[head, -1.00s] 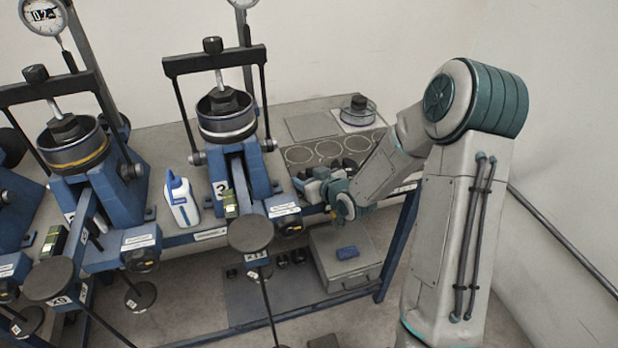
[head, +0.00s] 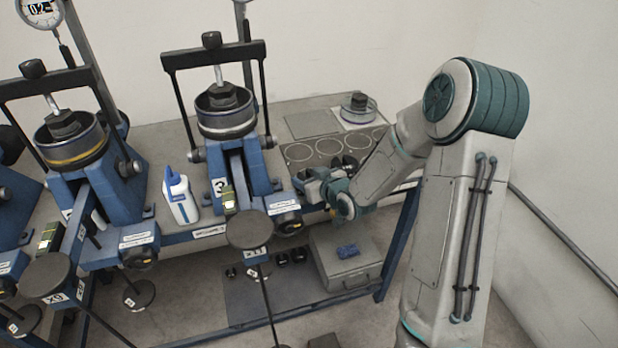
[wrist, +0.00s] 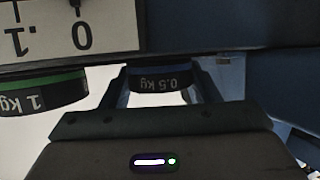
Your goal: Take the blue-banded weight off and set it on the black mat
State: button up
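The blue-banded weight (wrist: 158,82), black and marked 0.5 kg, hangs under a dark edge in the wrist view. My gripper (wrist: 160,90) has one finger on each side of it; whether the fingers press on it is unclear. A green-banded 1 kg weight (wrist: 42,94) is to its left, outside the fingers. In the head view my gripper (head: 318,184) is at the bench's front edge, right of the number 3 frame's lever, and the weight cannot be made out. A dark mat with pale rings (head: 318,140) lies on the bench behind my gripper, with black pieces at its near side.
Lever frames (head: 225,130) stand left of my gripper, with a round pan (head: 248,229) in front. A white bottle (head: 181,200) stands between two frames. A grey case (head: 350,275) sits below my gripper. A black-topped dish (head: 358,108) stands behind the mat.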

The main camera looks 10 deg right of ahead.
jog(key=o, duration=0.5)
jog(key=shift+s, duration=0.15)
jog(key=p+v, duration=0.3)
jog(key=v, duration=0.1)
jog(key=p+v, duration=0.4)
jog(key=r+p+v, duration=0.1)
jog(key=p+v, duration=0.2)
jog(key=v, duration=0.1)
jog(key=shift+w+d+p, duration=0.2)
jog(key=shift+w+p, duration=0.05)
jog(key=shift+p, duration=0.05)
jog(key=shift+s+p, duration=0.1)
jog(key=shift+p, duration=0.4)
jog(key=s+p, duration=0.1)
jog(key=p, duration=0.2)
jog(key=shift+d+p, duration=0.2)
jog(key=shift+p, duration=0.15)
jog(key=shift+s+p, duration=0.2)
jog(key=shift+p, duration=0.35)
